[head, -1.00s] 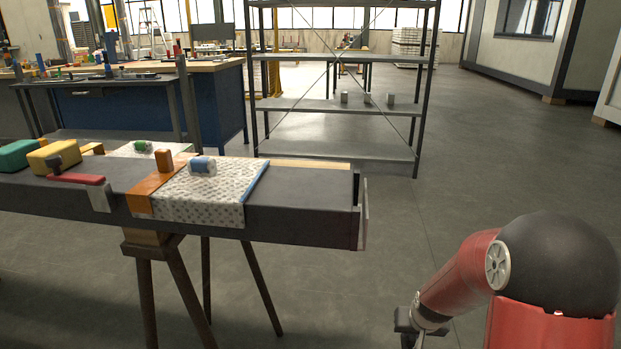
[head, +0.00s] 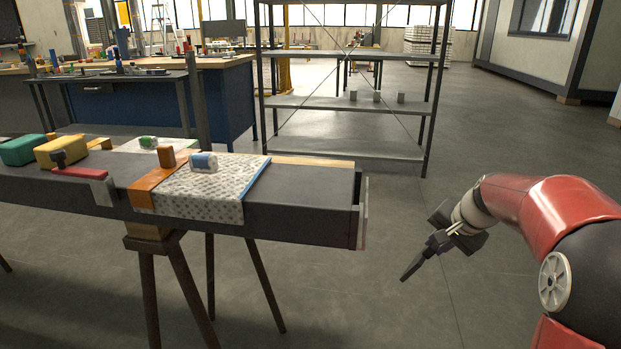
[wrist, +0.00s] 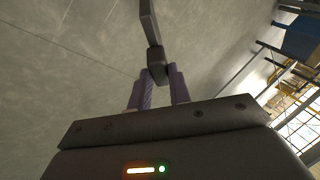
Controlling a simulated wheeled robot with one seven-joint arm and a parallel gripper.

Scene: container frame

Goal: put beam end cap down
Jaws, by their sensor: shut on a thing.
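My gripper (head: 436,243) is to the right of the beam, out over open floor. Its purple fingers also show in the wrist view (wrist: 161,78), shut on a small dark block. This block and the dark flat strip beyond it look like one piece, the beam end cap (head: 411,266), which also shows in the wrist view (wrist: 149,24). In the head view the cap hangs tilted down to the left, touching nothing but my gripper. The dark beam (head: 300,224) lies on trestles at the left, with a thin pale plate at its right end.
On the beam are a patterned cloth (head: 205,190), an orange strap (head: 147,193), a red-handled clamp (head: 80,172) and yellow (head: 60,151) and green (head: 22,150) cases. A metal shelf (head: 345,150) with several small grey blocks stands behind. The floor between is clear.

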